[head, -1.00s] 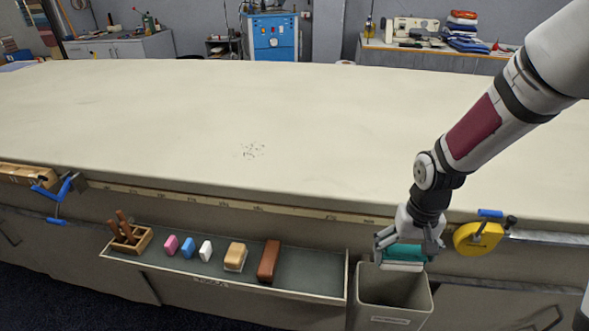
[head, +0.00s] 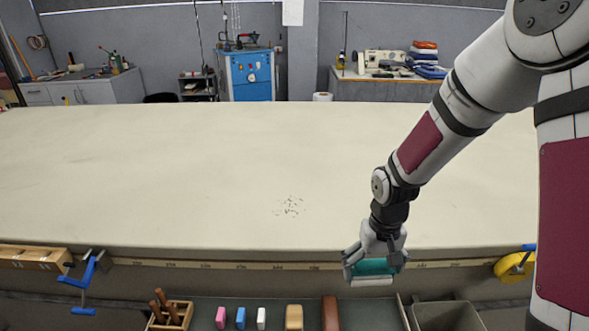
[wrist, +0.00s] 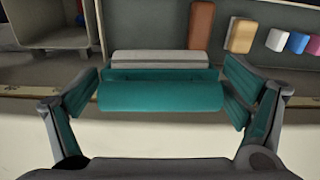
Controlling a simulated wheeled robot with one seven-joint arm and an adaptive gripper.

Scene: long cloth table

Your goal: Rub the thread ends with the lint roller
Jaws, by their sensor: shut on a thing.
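The thread ends (head: 290,206) are a small scatter of dark bits on the pale cloth table, left of my gripper. My gripper (head: 374,266) is shut on the lint roller (head: 375,281), a teal body with a whitish strip along its lower side. In the head view it hangs at the table's front edge, apart from the thread ends. The wrist view shows the lint roller (wrist: 160,95) lying crosswise between the two fingers. The thread ends are not seen in the wrist view.
The cloth table (head: 180,160) is broad and clear. Below its front edge are a tray (head: 375,318) with small coloured blocks, a wooden holder (head: 172,316) and a grey bin (head: 446,315). A blue clamp (head: 86,283) and a yellow tape measure (head: 514,267) sit at the edge.

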